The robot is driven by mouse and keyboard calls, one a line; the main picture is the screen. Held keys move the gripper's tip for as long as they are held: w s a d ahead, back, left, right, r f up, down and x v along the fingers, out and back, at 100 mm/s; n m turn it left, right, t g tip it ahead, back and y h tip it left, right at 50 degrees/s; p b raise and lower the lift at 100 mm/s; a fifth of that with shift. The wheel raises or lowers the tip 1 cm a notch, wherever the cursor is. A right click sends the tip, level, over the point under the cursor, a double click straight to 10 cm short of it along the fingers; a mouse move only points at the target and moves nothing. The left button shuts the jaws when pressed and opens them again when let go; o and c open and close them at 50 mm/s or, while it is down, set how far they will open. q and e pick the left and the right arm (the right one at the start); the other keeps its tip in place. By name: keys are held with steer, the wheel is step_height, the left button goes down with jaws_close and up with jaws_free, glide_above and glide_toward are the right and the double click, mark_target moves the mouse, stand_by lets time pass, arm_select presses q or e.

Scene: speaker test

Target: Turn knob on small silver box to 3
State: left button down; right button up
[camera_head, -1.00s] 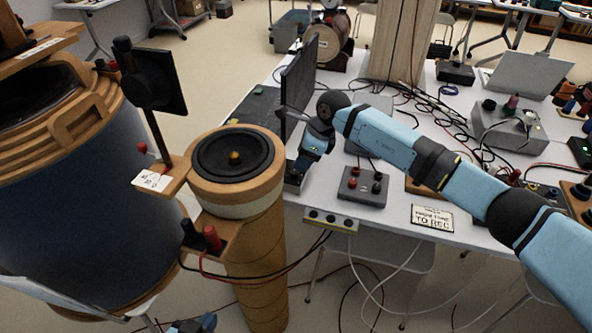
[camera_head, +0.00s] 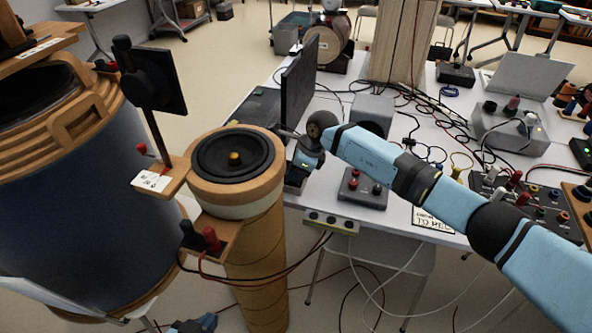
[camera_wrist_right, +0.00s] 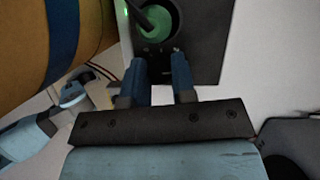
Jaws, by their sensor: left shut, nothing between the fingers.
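My right gripper (camera_head: 301,172) points down at the table's near left edge, beside the dark monitor. In the right wrist view its two blue fingers (camera_wrist_right: 161,80) are apart with a gap between them. Just ahead of the fingertips is a dark grey box face (camera_wrist_right: 205,45) with a round green knob-like part (camera_wrist_right: 160,22) and a small green light. I cannot read any marks around it. In the head view this box (camera_head: 293,188) is mostly hidden under the gripper. My left gripper (camera_head: 195,325) shows only partly at the bottom edge, shut and away from the table.
A monitor (camera_head: 299,85), a grey terminal box (camera_head: 361,188) and a power strip (camera_head: 330,221) are close by. Cables cover the table's middle.

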steer(key=shift+r+m, duration=0.15)
steer(key=shift+m, duration=0.25)
arm_select(q)
steer(key=shift+p, duration=0.35)
arm_select(e)
steer(key=shift+m+t, duration=0.3)
steer(key=shift+m, duration=0.1)
steer(key=o, duration=0.9)
arm_select(q)
steer(key=shift+s+a+r+p, duration=0.1)
steer(key=shift+r+p, duration=0.05)
steer(key=shift+p, duration=0.4)
arm_select(e)
steer(key=v, duration=1.3)
steer(key=shift+s+r, duration=0.15)
steer(key=shift+r, duration=0.15)
arm_select(q)
steer(key=shift+r, duration=0.2)
